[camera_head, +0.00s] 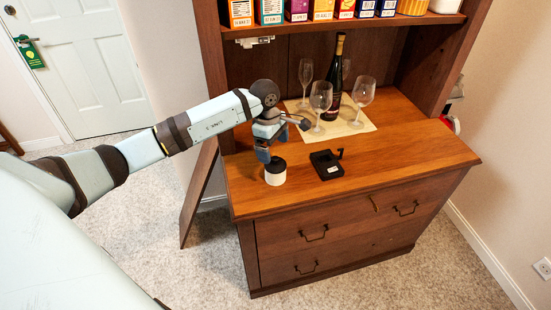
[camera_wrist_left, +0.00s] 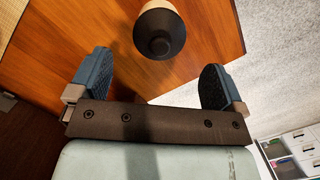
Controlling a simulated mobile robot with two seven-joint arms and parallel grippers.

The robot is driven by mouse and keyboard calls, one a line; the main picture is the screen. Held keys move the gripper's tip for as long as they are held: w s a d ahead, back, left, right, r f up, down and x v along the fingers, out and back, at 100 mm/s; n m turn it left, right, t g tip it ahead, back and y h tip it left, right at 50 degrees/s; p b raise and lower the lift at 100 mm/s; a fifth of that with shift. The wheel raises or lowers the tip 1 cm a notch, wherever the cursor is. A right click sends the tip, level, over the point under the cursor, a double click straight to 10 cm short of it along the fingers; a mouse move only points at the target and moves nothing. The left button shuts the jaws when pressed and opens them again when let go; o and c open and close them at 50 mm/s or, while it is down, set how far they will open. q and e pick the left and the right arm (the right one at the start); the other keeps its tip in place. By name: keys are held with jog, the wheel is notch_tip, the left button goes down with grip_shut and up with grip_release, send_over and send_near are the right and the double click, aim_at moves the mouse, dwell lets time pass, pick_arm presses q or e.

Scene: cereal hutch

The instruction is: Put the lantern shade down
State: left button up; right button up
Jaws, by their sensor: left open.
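The lantern shade appears to be the small white cylinder with a dark top (camera_head: 275,176), standing upright on the wooden counter near its front left edge. It also shows in the left wrist view (camera_wrist_left: 172,12), dark top toward the camera. My left gripper (camera_head: 264,153) is above it, pointing down. In the left wrist view its two blue fingers are wide apart with nothing between them (camera_wrist_left: 157,62), and the shade lies just beyond the fingertips. A black piece with an upright hook (camera_head: 327,166), perhaps the lantern's base, sits on the counter to the right. My right gripper is out of view.
Behind, a dark bottle (camera_head: 335,85) and several wine glasses (camera_head: 320,97) stand on a light mat (camera_head: 354,127). A shelf with several boxes (camera_head: 298,9) hangs above. The counter's right side (camera_head: 430,145) is clear. The counter's front edge is close to the shade.

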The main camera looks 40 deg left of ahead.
pick_arm(q)
notch_tip(320, 180, up, 5)
jog(key=s+d+f+n+t+h, duration=0.1)
jog(key=s+d+n+t+h, duration=0.35)
jog(key=d+n+h, duration=0.6)
jog(key=s+d+f+n+t+h, duration=0.1)
jog(key=s+d+n+t+h, duration=0.45)
jog(key=d, duration=0.85)
jog(key=s+a+f+n+y, duration=0.3)
jog(key=s+f+n+y, duration=0.5)
jog(key=n, duration=0.9)
jog(key=s+a+f+n+y, duration=0.3)
jog(key=s+f+n+y, duration=0.45)
jog(key=n, duration=1.05)
notch_tip(320, 180, up, 11)
jog(key=s+m+p, duration=0.1)
jog(key=p, duration=1.5)
jog(key=shift+s+a+t+h, duration=0.25)
jog(key=shift+a+t+h, duration=0.15)
jog(key=shift+a+h, duration=0.05)
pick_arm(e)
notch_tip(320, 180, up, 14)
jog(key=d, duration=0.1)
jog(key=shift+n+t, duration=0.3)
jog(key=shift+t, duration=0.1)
